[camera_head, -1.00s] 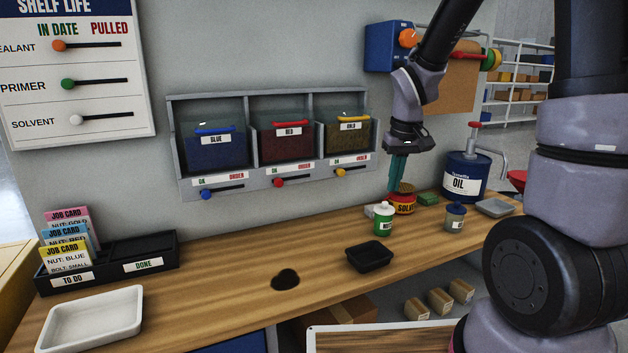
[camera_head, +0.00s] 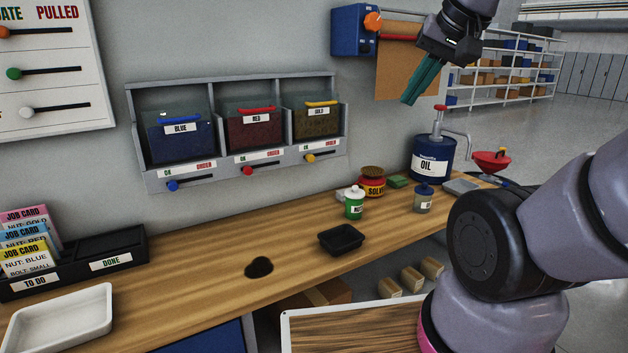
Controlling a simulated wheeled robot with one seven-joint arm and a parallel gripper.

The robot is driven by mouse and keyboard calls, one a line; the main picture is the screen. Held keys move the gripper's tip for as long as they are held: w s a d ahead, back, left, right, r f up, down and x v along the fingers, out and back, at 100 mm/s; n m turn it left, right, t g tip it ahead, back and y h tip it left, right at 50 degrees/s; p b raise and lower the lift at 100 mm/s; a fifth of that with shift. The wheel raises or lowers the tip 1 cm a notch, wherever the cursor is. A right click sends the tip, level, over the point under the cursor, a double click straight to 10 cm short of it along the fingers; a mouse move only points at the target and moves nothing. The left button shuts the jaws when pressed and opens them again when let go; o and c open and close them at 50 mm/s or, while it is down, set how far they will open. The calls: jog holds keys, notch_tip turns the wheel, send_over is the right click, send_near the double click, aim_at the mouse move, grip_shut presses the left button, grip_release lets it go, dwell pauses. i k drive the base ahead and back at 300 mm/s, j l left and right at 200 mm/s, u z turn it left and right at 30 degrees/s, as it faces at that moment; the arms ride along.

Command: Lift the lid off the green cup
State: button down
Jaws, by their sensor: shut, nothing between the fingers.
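The green cup (camera_head: 354,208) stands upright on the wooden workbench, right of the middle of the view. A white lid (camera_head: 354,191) sits on top of it. My gripper (camera_head: 408,101) is high above the bench, up and to the right of the cup, well apart from it. Its teal fingers point down and to the left and are shut with nothing held.
A black tray (camera_head: 341,239) lies in front; the bench's middle is mostly clear.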

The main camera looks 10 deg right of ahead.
aim_at(355, 192)
jog(key=i+l+u, duration=0.2)
jog(key=l+u, duration=0.15)
jog(key=i+l+u, duration=0.15)
jog(key=l+u, duration=0.2)
